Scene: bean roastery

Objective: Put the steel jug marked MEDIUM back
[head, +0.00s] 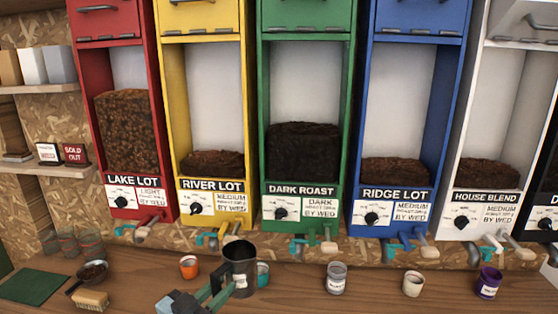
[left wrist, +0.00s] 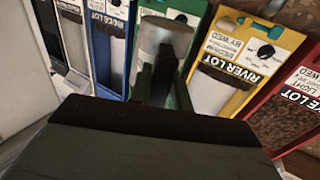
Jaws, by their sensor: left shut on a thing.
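The steel jug (head: 241,256) is a dark grey, open-topped cylinder near the front middle of the counter, below the green dispenser. It looks upright; a small pale label on its side is too small to read. My left gripper (head: 222,287) comes in from the lower left and is shut on the jug's near left side. In the left wrist view the jug (left wrist: 163,36) shows behind a dark finger. I cannot tell whether the jug's base touches the counter. My right gripper is not in view.
Red, yellow, green, blue and white dispensers line the back. An orange cup (head: 189,267), teal cup (head: 263,274), glass jar (head: 336,279), cream cup (head: 413,284) and purple cup (head: 488,283) stand on the counter. A brush (head: 91,300), scoop (head: 91,273) and green mat (head: 33,287) lie left.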

